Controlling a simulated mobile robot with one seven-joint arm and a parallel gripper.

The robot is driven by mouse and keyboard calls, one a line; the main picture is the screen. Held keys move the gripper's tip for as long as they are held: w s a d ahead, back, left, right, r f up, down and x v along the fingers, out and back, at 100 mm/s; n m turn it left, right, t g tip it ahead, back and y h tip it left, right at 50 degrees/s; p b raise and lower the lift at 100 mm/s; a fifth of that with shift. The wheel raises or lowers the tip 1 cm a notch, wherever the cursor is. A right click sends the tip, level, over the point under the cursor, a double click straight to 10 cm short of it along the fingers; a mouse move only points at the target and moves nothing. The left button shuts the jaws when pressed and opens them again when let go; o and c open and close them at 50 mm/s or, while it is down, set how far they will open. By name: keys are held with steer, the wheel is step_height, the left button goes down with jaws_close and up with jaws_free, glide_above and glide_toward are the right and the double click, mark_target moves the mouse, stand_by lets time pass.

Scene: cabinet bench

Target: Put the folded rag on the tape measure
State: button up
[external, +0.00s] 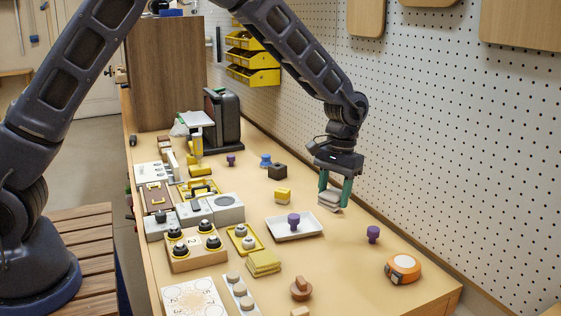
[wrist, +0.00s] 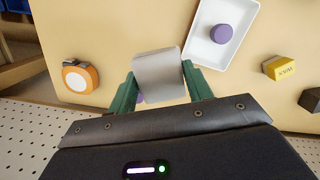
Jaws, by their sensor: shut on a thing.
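The grey folded rag (external: 331,200) is between the fingers of my gripper (external: 334,190), which is shut on it. In the wrist view the rag (wrist: 159,76) spans the gap between the two green fingers (wrist: 158,88). How far it is above the bench is hard to tell. The orange tape measure (external: 403,268) with a pale round face lies at the near right of the bench, apart from my gripper. In the wrist view the tape measure (wrist: 80,77) is to the left of the fingers, with its top uncovered.
A purple knob (external: 373,234) stands between my gripper and the tape measure. A white tray (external: 279,232) holding another purple knob is left of my gripper. The pegboard wall (external: 460,150) runs along the right.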

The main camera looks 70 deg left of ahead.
steer(key=w+d+r+n, duration=0.5)
steer(key=d+r+n, duration=0.1)
steer(key=d, duration=0.3)
step_height(320, 180, up, 6)
steer(key=n+t+h, duration=0.1)
steer(key=n+t, duration=0.1)
steer(key=n, duration=0.5)
glide_above(404, 262)
steer(key=shift+n, duration=0.3)
steer(key=f, duration=1.9)
steer(key=shift+a+f, duration=0.2)
steer(key=shift+f, duration=0.05)
steer(key=shift+f, duration=0.15)
steer(key=o, duration=0.9)
steer(key=shift+o, duration=0.2)
